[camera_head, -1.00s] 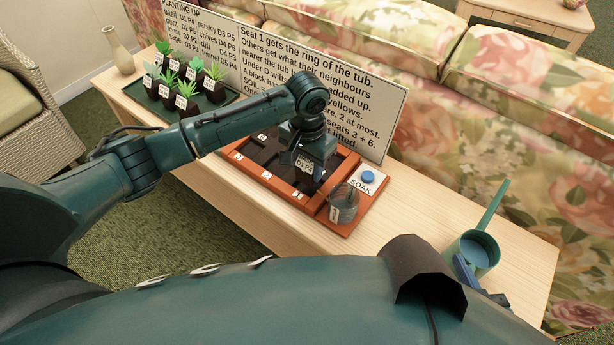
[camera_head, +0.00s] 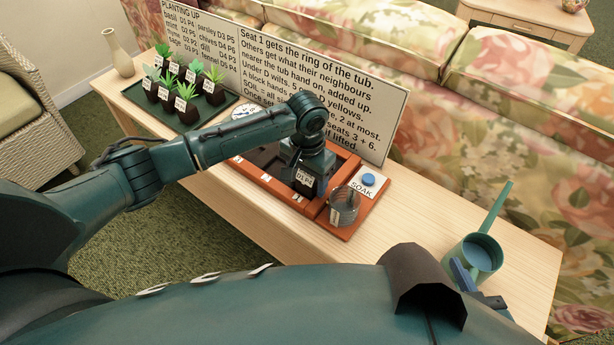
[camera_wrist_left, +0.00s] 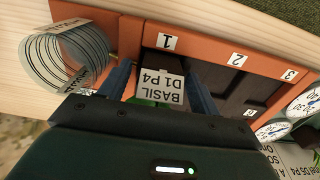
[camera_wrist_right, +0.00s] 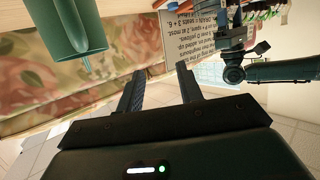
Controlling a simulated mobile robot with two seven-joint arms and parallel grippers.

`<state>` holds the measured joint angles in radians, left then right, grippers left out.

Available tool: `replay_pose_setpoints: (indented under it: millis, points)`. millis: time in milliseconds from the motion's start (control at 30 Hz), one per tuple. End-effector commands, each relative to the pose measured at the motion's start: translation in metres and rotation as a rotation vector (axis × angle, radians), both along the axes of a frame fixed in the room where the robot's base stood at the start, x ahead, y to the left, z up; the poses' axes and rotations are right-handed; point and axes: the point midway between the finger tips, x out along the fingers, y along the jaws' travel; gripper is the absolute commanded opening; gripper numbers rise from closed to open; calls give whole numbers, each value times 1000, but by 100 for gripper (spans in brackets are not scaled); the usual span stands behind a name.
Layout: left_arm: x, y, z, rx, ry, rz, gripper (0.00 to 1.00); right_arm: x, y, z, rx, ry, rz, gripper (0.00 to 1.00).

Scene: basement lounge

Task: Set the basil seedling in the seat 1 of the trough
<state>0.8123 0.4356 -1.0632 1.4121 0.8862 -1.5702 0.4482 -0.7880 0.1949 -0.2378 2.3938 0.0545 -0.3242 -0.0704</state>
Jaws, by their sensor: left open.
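The basil seedling (camera_wrist_left: 165,62), a dark block labelled BASIL D1 P4, stands in the trough (camera_wrist_left: 190,42) at the seat marked 1. Its tag also shows in the head view (camera_head: 305,178), under my left gripper. In the left wrist view my left gripper (camera_wrist_left: 160,85) is open, with one finger on each side of the block. A little green leaf shows behind the tag; the rest of the plant is hidden by the gripper. My right gripper (camera_wrist_right: 160,85) is open and empty, off the table's front right side near the watering can.
A tray (camera_head: 217,117) of several potted seedlings stands at the back left, beside a vase (camera_head: 118,52). A text board (camera_head: 375,110) rises behind the trough. A coil-marked clear cup (camera_head: 344,207) and the blue SOAK button (camera_head: 368,179) adjoin it. A green watering can (camera_head: 480,256) stands right.

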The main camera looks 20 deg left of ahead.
Motion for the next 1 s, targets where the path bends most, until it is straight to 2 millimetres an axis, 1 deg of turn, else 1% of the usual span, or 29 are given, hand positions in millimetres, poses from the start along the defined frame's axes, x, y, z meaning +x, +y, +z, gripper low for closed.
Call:
replay_pose_setpoints:
  millis: [133, 233, 367, 500, 600, 700, 833, 1000]
  points:
    - [1, 0, 3, 1, -1, 0, 63, -1, 0, -2, -2, 2, -1, 36]
    - [1, 0, 16, -2, -2, 0, 63, -1, -1, 4, 2, 3, -2, 36]
    - [1, 0, 42, -1, -4, -1, 63, -1, -3, 13, 16, -3, -13, 36]
    - [1, 0, 73, -1, -4, 0, 63, -3, -8, 24, 33, -9, -28, 36]
    - [1, 0, 93, -2, -2, 0, 63, -5, -10, 31, 49, -16, -38, 36]
    - [1, 0, 107, 0, -1, 0, 63, -7, -11, 34, 61, -14, -46, 36]
    - [0, 0, 120, 0, -1, 0, 63, -7, -13, 37, 69, -16, -56, 36]
    - [0, 0, 123, -1, 0, 0, 63, -6, -15, 38, 72, -21, -63, 36]
